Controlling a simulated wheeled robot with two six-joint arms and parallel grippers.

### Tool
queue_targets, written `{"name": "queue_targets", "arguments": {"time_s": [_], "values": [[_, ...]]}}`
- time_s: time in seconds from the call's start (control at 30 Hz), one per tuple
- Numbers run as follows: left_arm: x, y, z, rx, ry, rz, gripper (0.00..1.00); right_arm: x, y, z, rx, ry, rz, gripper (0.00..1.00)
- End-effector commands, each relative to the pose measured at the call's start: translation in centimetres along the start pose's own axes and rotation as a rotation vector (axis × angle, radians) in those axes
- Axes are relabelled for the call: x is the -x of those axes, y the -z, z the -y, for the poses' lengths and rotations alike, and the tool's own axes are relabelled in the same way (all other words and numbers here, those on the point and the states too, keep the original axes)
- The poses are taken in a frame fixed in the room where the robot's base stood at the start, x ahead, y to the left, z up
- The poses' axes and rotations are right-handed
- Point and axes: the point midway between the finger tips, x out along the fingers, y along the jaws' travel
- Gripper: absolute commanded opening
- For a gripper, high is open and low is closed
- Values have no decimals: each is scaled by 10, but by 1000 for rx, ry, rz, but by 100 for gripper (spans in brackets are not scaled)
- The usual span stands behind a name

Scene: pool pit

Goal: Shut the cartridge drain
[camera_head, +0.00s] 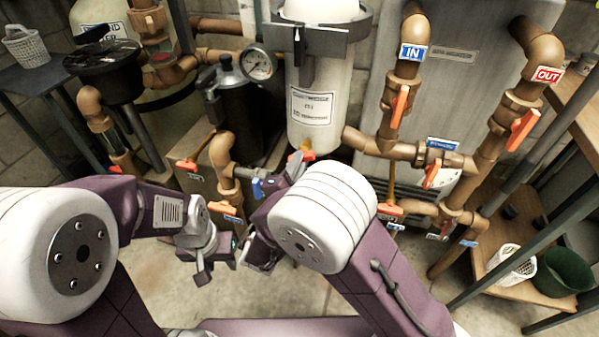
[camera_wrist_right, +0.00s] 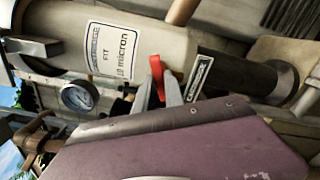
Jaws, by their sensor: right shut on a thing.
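The cartridge housing is a tall cream cylinder (camera_head: 318,100) with a white label, and it also shows lying sideways in the right wrist view (camera_wrist_right: 130,48). At its lower end is the cartridge drain's orange-red handle (camera_head: 305,154); in the right wrist view this red handle (camera_wrist_right: 157,76) stands across the housing's end. My right gripper (camera_wrist_right: 168,90) is shut on the handle. In the head view my right forearm hides most of that gripper and the lower part of the drain. My left gripper (camera_head: 218,268) hangs low over the floor, away from the drain; its jaw gap is unclear.
A pressure gauge (camera_head: 259,65) and a dark pump canister (camera_head: 243,115) stand left of the housing. Copper-coloured pipes with several orange valve handles (camera_head: 399,105) crowd the right. A wooden shelf (camera_head: 492,277) holds a white basket (camera_head: 512,263) and a green bowl (camera_head: 563,272).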

Motion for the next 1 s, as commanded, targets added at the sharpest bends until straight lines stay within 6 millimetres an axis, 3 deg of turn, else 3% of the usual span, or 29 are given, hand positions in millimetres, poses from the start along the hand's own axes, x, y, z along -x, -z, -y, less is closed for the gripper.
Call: {"name": "queue_targets", "arguments": {"time_s": [0.03, 0.5, 0.83, 0.87, 0.93, 1.0], "values": [[-16, -2, 0, 0, 0, 0, 40, 0, 3, 7, -48, -1, 1, 0], [-82, -8, 2, 0, 0, 0, 40, 0, 3, 7, -451, 1, 1, 0], [-84, -9, 2, 0, 0, 0, 40, 0, 0, 1, -505, 3, 0, 0], [-84, -9, 2, 0, 0, 0, 40, 0, 0, 1, -505, 3, 0, 20], [-84, -9, 2, 0, 0, 0, 40, 0, 0, 1, -504, 3, 0, 39], [-84, -9, 2, 0, 0, 0, 40, 0, 0, 1, -503, 2, 0, 40]]}}
